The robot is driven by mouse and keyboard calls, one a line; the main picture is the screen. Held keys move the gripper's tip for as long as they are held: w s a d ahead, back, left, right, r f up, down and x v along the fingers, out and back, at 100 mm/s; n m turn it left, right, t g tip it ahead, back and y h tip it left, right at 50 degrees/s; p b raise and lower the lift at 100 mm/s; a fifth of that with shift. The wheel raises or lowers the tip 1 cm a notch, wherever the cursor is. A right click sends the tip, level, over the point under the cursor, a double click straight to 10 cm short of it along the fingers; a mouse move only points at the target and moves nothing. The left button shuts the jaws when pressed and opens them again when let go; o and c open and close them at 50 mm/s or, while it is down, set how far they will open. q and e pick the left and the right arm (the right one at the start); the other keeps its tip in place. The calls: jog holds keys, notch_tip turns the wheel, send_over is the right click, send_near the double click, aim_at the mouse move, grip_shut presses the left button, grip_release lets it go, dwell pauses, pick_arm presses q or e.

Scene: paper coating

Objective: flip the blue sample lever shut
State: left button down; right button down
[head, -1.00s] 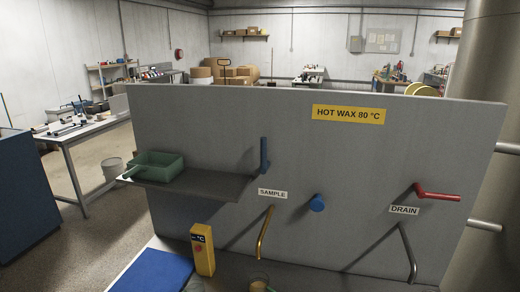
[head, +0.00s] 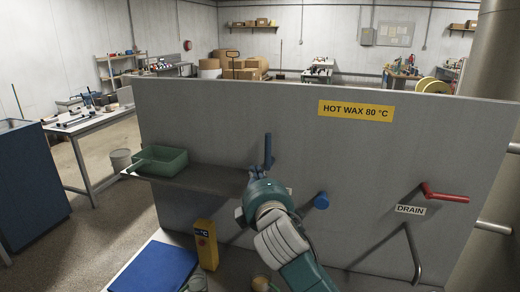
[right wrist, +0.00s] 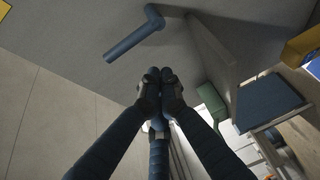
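The blue sample lever (head: 268,148) stands upright on the grey panel, with its lower end behind my right gripper. In the right wrist view I see a blue bar (right wrist: 128,42) with a round end at the wall; it appears to be this lever. My right gripper (head: 257,173) is just below the lever in the head view. Its fingertips (right wrist: 160,76) are together with nothing between them, and a gap shows between them and the bar. The gripper and arm hide most of the SAMPLE label and the brass spout.
A shelf (head: 210,180) with a green tray (head: 163,157) juts out left of the lever. A blue knob (head: 321,200) and red drain lever (head: 445,195) are to the right. A yellow thermometer unit (head: 206,245) and blue mat (head: 155,270) are below. A cup (head: 261,284) shows partly.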

aim_at(270, 149)
jog(key=r, duration=0.1)
jog(key=a+r+n, duration=0.1)
jog(key=r, duration=0.1)
jog(key=shift+w+r+t, duration=0.1)
jog(key=shift+w+t, duration=0.1)
jog(key=shift+t, duration=0.1)
jog(key=w+d+p, duration=0.2)
jog(key=w+p, duration=0.4)
jog(key=w, duration=0.2)
dwell(0.5)
